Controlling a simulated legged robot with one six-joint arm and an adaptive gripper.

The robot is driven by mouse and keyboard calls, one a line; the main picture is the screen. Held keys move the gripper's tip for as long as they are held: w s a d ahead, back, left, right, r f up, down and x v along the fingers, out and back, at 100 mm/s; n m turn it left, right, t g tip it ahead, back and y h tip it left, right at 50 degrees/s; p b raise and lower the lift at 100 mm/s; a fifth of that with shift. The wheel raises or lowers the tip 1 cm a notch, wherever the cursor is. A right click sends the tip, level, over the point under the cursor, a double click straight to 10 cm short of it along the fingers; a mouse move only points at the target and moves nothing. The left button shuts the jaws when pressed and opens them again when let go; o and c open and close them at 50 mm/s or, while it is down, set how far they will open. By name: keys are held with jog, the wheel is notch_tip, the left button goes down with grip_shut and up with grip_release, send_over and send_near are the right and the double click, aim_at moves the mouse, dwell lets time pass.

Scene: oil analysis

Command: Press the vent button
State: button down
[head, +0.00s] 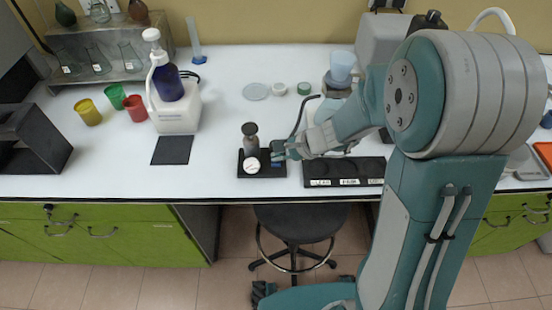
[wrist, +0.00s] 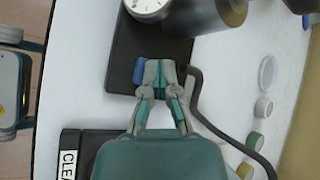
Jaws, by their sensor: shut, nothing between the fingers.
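A small device with a black base (head: 262,172) stands near the front edge of the bench. It carries a round white gauge (head: 252,166) and a dark metal cylinder (head: 250,137). A blue button (wrist: 139,70) sits on the base, beside the gauge, and shows only as a small blue patch in the head view. I cannot read a label on it. My gripper (wrist: 158,78) is shut and empty, with its fingertips over the base right beside the blue button. I cannot tell whether they touch it. In the head view my gripper (head: 277,153) reaches in from the right.
A black tray with white labels (head: 343,172) lies just right of the device. A dark hose (wrist: 205,110) curves close to my gripper. A dark mat (head: 172,150), a white jug (head: 176,108) and coloured cups (head: 135,107) stand left. A stool (head: 297,222) stands below.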

jog(key=shift+r, duration=0.1)
dwell(0.3)
jog(key=shift+r, duration=0.75)
jog(key=shift+r, duration=2.5)
jog(key=s+d+r+n+t+h, duration=0.1)
jog(key=s+d+r+n+h, duration=0.3)
jog(key=s, duration=0.5)
jog(key=s+d+r+n+t+h, duration=0.1)
jog(key=s+d+r+n+h, duration=0.3)
jog(key=s+d+r+n, duration=0.3)
jog(key=s+d+n, duration=0.1)
jog(key=s+n, duration=0.1)
jog(key=s, duration=0.1)
jog(key=shift+r+h, duration=0.3)
